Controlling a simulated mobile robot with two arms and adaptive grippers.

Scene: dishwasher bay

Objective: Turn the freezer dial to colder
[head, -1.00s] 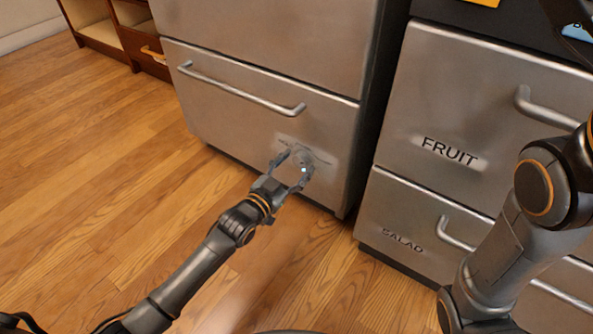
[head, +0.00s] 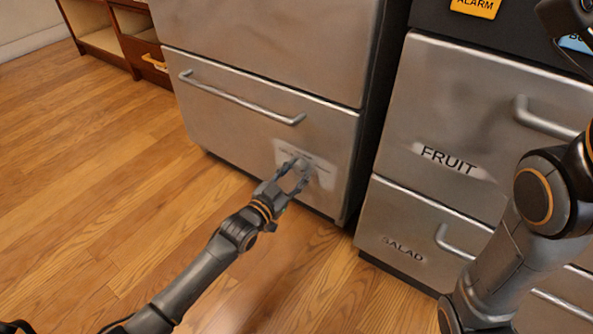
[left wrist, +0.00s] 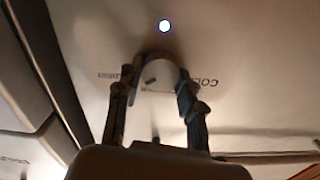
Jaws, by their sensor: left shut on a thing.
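The freezer dial (left wrist: 160,74) is a pale round knob on the lower freezer drawer front (head: 235,120). In the left wrist view it sits between the two fingers, with a small dark mark on its face. Lettering starting "COL" (left wrist: 205,82) shows to its right, partly hidden by a finger. My left gripper (head: 298,172) is shut on the dial, one finger on each side. In the head view the fingers cover much of the dial, in front of a pale label (head: 283,153). How far the dial is turned is unclear.
A horizontal bar handle (head: 240,99) crosses the drawer above the dial. To the right are steel drawers marked FRUIT (head: 447,159) and SALAD (head: 403,248). My right arm stands in front of them. Open wood floor (head: 120,190) lies to the left.

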